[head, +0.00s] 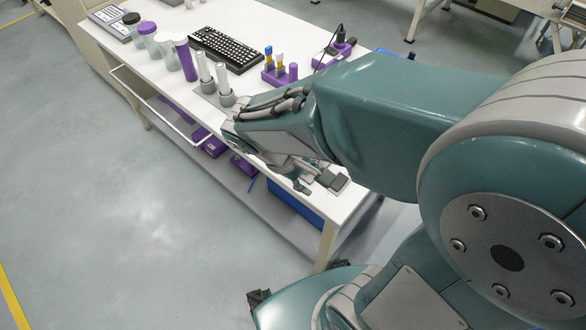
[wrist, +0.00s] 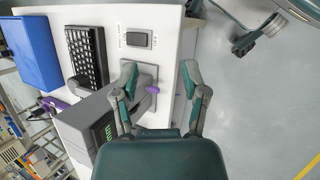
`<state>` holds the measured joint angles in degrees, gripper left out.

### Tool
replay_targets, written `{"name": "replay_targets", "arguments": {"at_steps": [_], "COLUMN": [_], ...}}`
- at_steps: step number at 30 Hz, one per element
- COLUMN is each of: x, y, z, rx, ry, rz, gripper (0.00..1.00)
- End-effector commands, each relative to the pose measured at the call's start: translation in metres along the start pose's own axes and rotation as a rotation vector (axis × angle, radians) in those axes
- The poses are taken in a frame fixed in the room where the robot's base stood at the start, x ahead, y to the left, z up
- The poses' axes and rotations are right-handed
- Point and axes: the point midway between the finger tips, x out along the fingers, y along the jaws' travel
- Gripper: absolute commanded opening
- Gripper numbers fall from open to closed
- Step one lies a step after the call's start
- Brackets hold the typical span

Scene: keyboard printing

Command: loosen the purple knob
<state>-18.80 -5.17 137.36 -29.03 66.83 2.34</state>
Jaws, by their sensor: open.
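The purple knob (wrist: 152,89) is small and shows in the wrist view, on a grey mount at the front of a grey machine (wrist: 82,135). My gripper (wrist: 160,78) is open, with one finger on each side of the knob's line. The fingers look apart from the knob, though I cannot tell the depth gap. In the head view my gripper (head: 303,176) hangs by the table's front edge, and my arm hides the knob there.
A dark switch (wrist: 139,39) lies on the white table past the fingers. A black keyboard (wrist: 86,55) and a blue bin (wrist: 31,52) are to the left. In the head view, purple-capped containers (head: 184,58) and another keyboard (head: 226,48) stand farther along the table.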

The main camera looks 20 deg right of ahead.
Motion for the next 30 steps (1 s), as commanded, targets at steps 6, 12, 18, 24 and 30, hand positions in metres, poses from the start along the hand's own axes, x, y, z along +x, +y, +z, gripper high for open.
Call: {"name": "replay_targets", "arguments": {"at_steps": [6,12,18,24,30], "x": [0.022,0.038,0.053,0.069,0.080], "y": [-0.008,-0.018,-0.035,-0.061,-0.081], "z": [-0.028,-0.056,-0.090,-0.124,-0.144], "rx": [-0.246,-0.460,-0.671,-0.869,-0.986], "ry": [-0.204,-0.361,-0.491,-0.586,-0.627], "rz": [0.192,0.398,0.629,0.873,1.034], "gripper": [0.57,0.57,0.57,0.57,0.57]}}
